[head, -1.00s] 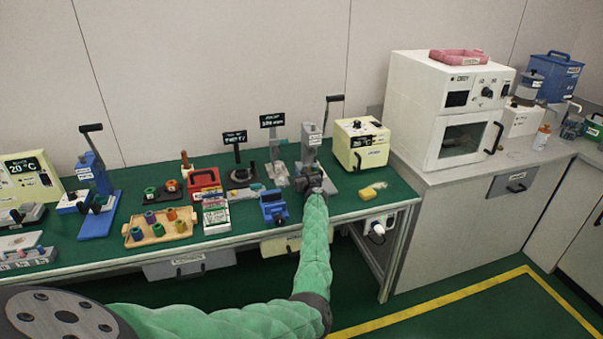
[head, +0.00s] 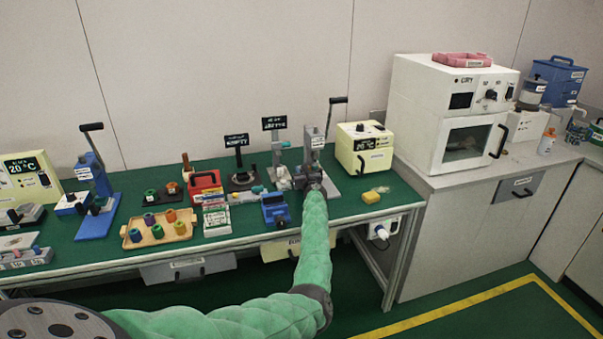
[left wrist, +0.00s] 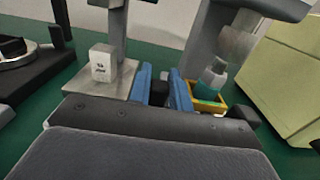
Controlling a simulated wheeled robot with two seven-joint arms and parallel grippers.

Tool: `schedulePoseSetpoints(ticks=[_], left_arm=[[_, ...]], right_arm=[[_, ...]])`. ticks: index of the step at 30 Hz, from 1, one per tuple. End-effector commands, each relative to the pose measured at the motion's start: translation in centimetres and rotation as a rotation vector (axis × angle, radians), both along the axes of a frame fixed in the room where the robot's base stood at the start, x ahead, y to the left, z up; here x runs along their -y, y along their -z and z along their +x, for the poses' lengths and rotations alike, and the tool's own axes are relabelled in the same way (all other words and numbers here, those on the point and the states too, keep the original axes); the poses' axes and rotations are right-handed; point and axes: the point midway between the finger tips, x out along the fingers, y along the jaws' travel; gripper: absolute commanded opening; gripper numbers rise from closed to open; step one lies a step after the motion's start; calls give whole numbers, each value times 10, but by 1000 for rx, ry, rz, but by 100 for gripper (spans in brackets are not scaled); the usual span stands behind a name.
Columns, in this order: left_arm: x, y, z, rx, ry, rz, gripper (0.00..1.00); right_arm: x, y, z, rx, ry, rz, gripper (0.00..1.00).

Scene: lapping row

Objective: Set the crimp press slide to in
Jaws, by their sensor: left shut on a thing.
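The grey crimp press (head: 316,143), with a black lever at its top, stands at the back of the green bench. It also shows in the left wrist view (left wrist: 215,30). My left gripper (head: 308,178) is low at its front. In the left wrist view its blue fingers (left wrist: 162,88) are shut on a small black knob (left wrist: 160,94), which looks like the slide's handle. Beside the fingers, a yellow-edged nest (left wrist: 222,106) holds a teal part (left wrist: 206,92) below the grey ram. The gripper hides most of the slide in the head view. My right gripper is not in view.
A cream box (head: 364,148) stands right of the press, with a yellow block (head: 371,197) in front of it. A blue vise-like fixture (head: 275,210) is close left of my arm. A wooden tray (head: 133,238) with coloured spools lies farther left.

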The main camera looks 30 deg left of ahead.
Motion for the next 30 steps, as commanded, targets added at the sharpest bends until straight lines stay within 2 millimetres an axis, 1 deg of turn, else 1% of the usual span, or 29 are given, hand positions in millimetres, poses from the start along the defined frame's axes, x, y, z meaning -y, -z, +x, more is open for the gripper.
schedulePoseSetpoints(ticks=[1, 2, 3, 5, 6, 17, 22, 30], left_arm=[[-2, -6, 1, 5, 0, 3, 0], [-2, -6, 1, 5, 0, 3, 0], [-2, -6, 1, 5, 0, 3, 26], [-2, -6, 1, 5, 0, 3, 38], [-2, -5, 1, 4, 0, 3, 42], [2, -3, -1, 3, 0, 2, 42], [14, -1, -11, 3, 1, 0, 42], [40, -1, -33, 4, 0, 0, 42]], right_arm=[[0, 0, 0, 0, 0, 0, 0], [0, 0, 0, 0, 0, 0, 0], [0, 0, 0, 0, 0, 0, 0], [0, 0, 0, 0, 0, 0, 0], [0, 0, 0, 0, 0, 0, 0], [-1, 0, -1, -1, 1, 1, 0], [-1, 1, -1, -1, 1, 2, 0], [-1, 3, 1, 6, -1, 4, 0]])
